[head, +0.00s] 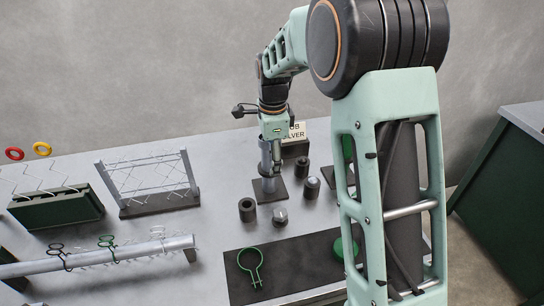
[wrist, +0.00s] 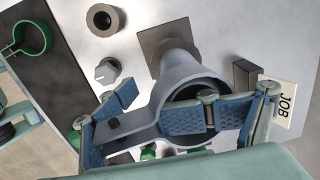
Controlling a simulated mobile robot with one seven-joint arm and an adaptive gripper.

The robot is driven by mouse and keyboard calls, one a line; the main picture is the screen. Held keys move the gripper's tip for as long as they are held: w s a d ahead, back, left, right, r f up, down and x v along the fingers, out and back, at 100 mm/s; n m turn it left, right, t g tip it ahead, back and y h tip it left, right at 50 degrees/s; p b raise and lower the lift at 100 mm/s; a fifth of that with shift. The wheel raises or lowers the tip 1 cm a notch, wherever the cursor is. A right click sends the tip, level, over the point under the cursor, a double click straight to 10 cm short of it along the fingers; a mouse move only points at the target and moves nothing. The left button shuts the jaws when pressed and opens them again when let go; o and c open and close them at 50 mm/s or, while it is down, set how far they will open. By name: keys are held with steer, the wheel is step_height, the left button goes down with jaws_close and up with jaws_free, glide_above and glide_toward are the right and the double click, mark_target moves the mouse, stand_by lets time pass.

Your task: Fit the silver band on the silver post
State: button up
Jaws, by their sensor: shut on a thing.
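My gripper (head: 271,142) is over the silver post (head: 268,187), which stands upright on a dark square base. In the wrist view my gripper (wrist: 152,117) is shut on the silver band (wrist: 122,127), with blue pads at its lug end. The band's ring lies at the top end of the silver post (wrist: 178,62). The rim and dark opening line up closely with the post, but I cannot tell whether the ring is around it or just above it. In the head view the gripper hides most of the band.
A black hollow cylinder (head: 247,210) and a grey knob (head: 280,217) stand in front. A green band (head: 250,266) lies on a dark mat (head: 285,262). A wire mesh panel (head: 150,178) stands left.

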steer(key=shift+s+d+f+g, duration=0.2)
steer(key=shift+s+f, duration=0.2)
steer(key=shift+s, duration=0.2)
steer(key=shift+s+d+f+g, duration=0.1)
steer(key=shift+s+f+g, duration=0.1)
steer(key=shift+s+f, duration=0.3)
steer(key=o, duration=2.4)
steer(key=shift+s+r, duration=0.25)
steer(key=shift+s, duration=0.1)
steer(key=shift+r, duration=0.1)
steer(key=shift+t, duration=0.3)
steer(key=r, duration=0.8)
steer(key=w+r, duration=0.1)
steer(key=r, duration=0.4)
steer(key=shift+w+a, duration=0.1)
